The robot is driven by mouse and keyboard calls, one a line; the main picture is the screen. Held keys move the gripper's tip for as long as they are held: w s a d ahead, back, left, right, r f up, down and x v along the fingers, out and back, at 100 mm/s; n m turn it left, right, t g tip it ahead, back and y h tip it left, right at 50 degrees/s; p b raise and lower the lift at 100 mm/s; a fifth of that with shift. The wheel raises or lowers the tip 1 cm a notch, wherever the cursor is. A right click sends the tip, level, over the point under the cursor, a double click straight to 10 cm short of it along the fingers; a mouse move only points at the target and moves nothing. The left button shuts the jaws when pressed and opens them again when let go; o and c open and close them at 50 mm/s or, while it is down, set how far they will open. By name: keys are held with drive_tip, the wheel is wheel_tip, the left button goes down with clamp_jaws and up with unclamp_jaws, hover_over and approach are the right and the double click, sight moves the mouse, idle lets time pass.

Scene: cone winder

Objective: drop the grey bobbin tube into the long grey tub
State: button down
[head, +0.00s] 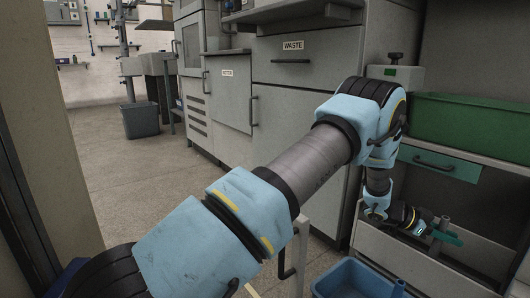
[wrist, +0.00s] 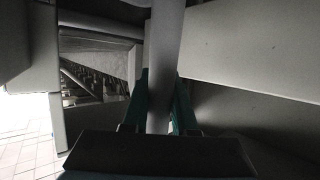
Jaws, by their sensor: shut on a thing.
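My gripper (head: 445,233) is at the right of the head view, with green fingers shut on the grey bobbin tube (head: 445,222). In the wrist view, the tube (wrist: 166,50) stands between the two green fingers (wrist: 160,115) and runs up out of the picture. A long grey open-topped trough (head: 405,262), seemingly the long grey tub, lies below my gripper at the lower right. The tube is held above its inside, apart from its floor as far as I can tell. Part of the trough is cut off by the picture edge.
A green tub (head: 470,122) sits on the shelf above my gripper, over a green drawer front (head: 440,162). Grey cabinets (head: 305,75) stand behind my arm.

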drive_tip(key=c, duration=0.6)
unclamp_jaws()
drive_tip(key=shift+r, duration=0.1)
wheel_tip(320, 180, up, 10)
drive_tip(key=p, duration=0.5)
